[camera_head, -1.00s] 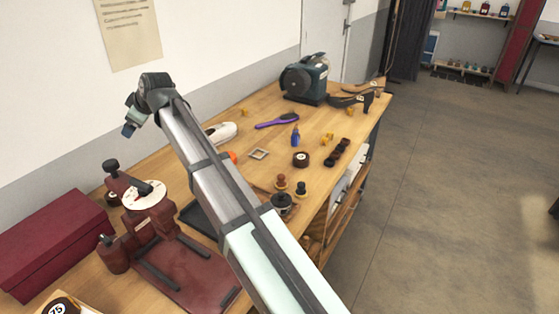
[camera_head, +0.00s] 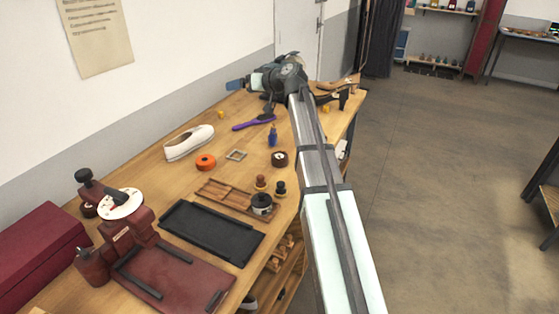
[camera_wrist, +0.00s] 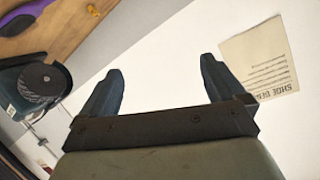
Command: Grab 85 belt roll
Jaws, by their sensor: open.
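A dark brown belt roll (camera_head: 279,159) with a pale label lies on the wooden table in the head view, right of the square metal frame; its number is too small to read, so I cannot tell if it is 85. My gripper (camera_head: 235,85) is raised above the far part of the table and points left toward the wall. In the wrist view my gripper (camera_wrist: 159,65) is open and empty, with only wall between its fingers. No belt roll shows in the wrist view. My arm hides part of the table's right side.
A black tray (camera_head: 210,233) and a red press (camera_head: 125,225) are nearer. A green machine (camera_wrist: 25,100) stands close by my gripper.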

